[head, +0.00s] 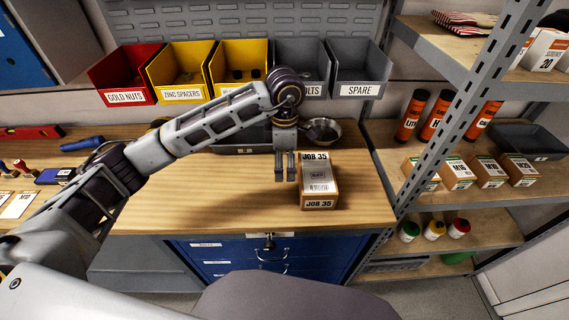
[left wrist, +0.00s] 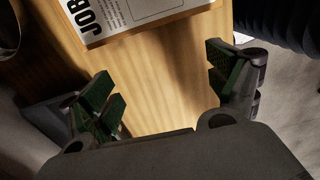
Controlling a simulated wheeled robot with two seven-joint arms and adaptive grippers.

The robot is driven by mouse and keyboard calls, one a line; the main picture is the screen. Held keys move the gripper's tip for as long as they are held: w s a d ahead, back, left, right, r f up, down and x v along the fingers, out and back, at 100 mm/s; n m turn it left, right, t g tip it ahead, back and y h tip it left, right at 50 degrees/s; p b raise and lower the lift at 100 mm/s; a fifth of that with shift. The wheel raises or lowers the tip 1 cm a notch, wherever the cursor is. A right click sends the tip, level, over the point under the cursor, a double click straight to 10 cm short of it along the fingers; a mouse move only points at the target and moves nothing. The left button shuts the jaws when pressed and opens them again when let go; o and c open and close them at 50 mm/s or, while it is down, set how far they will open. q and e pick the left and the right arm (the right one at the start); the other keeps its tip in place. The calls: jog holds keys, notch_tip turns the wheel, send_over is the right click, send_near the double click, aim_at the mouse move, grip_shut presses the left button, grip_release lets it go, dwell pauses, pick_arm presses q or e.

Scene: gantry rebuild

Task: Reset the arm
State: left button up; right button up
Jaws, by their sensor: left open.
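My left arm reaches in from the left over the wooden workbench (head: 220,207). Its gripper (head: 285,172) points down just left of a box labelled JOB 35 (head: 318,196). In the left wrist view the left gripper (left wrist: 168,95) has its fingers wide apart with only bare bench wood between them. The edge of the JOB 35 box (left wrist: 135,22) shows beyond the fingertips at the top, outside the jaws. My right gripper is in neither view.
Bins hang behind the bench: red (head: 122,75), yellow (head: 181,70) and grey (head: 359,70). A metal bowl (head: 323,131) and a dark tray (head: 240,143) stand near the arm. A shelf rack (head: 470,110) rises at right.

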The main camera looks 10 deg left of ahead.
pick_arm(q)
jog(key=shift+r+p, duration=0.45)
jog(key=shift+r, duration=0.95)
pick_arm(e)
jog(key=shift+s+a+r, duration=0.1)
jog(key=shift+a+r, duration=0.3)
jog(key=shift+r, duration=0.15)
